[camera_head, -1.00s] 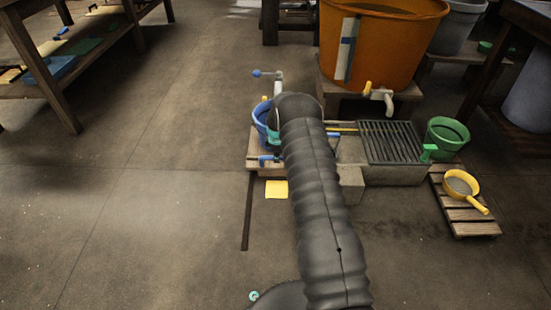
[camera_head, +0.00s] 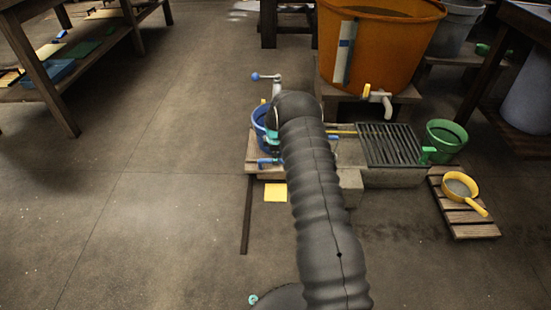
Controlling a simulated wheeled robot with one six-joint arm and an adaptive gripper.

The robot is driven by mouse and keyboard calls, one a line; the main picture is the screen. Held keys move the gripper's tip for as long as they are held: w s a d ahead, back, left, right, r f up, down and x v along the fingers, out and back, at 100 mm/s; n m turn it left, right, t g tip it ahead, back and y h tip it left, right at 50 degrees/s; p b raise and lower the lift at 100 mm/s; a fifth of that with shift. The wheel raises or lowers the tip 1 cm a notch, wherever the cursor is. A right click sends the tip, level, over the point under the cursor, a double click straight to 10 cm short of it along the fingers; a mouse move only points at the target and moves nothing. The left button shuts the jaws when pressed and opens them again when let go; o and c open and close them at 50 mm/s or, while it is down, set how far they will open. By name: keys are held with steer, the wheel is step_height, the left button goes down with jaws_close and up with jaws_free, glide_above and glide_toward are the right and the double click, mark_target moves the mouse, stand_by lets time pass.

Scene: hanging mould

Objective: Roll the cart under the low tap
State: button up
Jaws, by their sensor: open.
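A low wooden platform (camera_head: 254,172), which may be the cart, lies left of the grate, mostly behind my arm. A blue bucket (camera_head: 258,117) stands on it, partly covered. I cannot see wheels. A white spout with a yellow handle (camera_head: 385,102), a tap, sticks out low on the front of the orange tub (camera_head: 376,45), above the back of the grate. My dark ribbed arm reaches forward over the platform.
A metal grate (camera_head: 392,145) on a stone block lies right of my arm. A green bucket (camera_head: 443,140) and a slatted board (camera_head: 466,216) with a yellow pan (camera_head: 459,187) are further right. A blue-knobbed crank (camera_head: 268,77) stands behind the bucket. The left floor is clear.

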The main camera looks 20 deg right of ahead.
step_height(320, 180, up, 10)
steer(key=s, duration=0.1)
steer(key=shift+s+a, duration=0.4)
steer(key=s+a+m+g, duration=0.2)
steer(key=s+m, duration=0.5)
steer(key=s, duration=0.3)
steer(key=s+a+r+m+t+p, duration=0.2)
steer(key=s+a+r, duration=0.1)
steer(key=s+r, duration=0.9)
steer(key=s+a+r+m+t+p, duration=0.1)
steer(key=s+a+r, duration=0.3)
steer(key=s+r, duration=0.9)
steer(key=s+a+r+m+t+p, duration=0.2)
steer(key=s+a+r+m+p, duration=0.1)
steer(key=s+r, duration=0.9)
steer(key=shift+s+a+r+m+t+y+p, duration=0.15)
steer(key=shift+a+r+m+t+y+p, duration=0.25)
steer(key=shift+r, duration=0.5)
